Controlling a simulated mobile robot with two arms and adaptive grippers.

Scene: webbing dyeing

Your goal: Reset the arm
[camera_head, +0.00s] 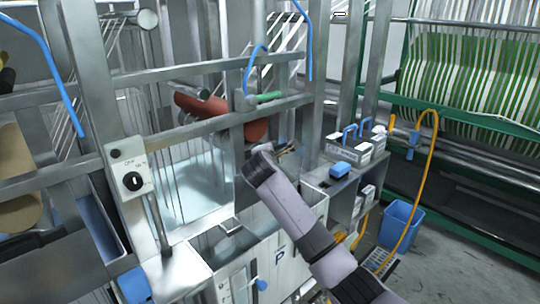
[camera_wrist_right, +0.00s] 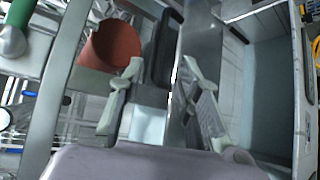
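My right arm (camera_head: 292,207) reaches up from the bottom right of the head view into the metal frame of the machine. Its gripper (camera_head: 286,150) is small and partly hidden behind the wrist there, just below the red-brown roller (camera_head: 255,130). In the right wrist view the two fingers of the right gripper (camera_wrist_right: 162,75) stand apart with nothing held between them. The red-brown roller end (camera_wrist_right: 112,46) shows beyond the left finger. My left gripper is not seen in either view.
Metal bars (camera_head: 215,128) of the frame cross close to the right arm. A switch box (camera_head: 129,180) is on the left post. A ledge with a blue item (camera_head: 340,169) and a blue bin (camera_head: 401,224) are to the right. Green-striped webbing (camera_head: 465,80) hangs behind.

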